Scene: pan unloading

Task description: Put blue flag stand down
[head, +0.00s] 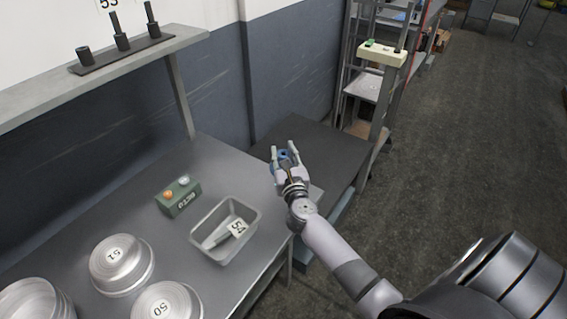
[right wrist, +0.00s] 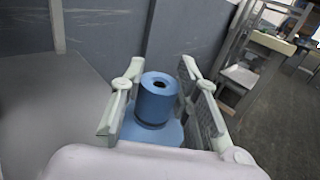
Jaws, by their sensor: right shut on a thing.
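The blue flag stand (right wrist: 158,100) is a short cylinder with a hole in its top, on a wider blue base. It sits between the fingers of my right gripper (right wrist: 161,72), which is shut on it. In the head view, the right gripper (head: 286,155) is over the near-left part of the dark side table (head: 335,150), and a bit of the blue flag stand (head: 281,157) shows between the fingers. I cannot tell whether the stand touches the table top. My left gripper is not in view.
The grey bench (head: 150,225) at left holds a metal pan (head: 255,222) tagged 54, a green button box (head: 178,197) and several round pans. A shelf (head: 110,65) with dark stands is above. A rack (head: 385,55) stands behind the side table, whose right part is clear.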

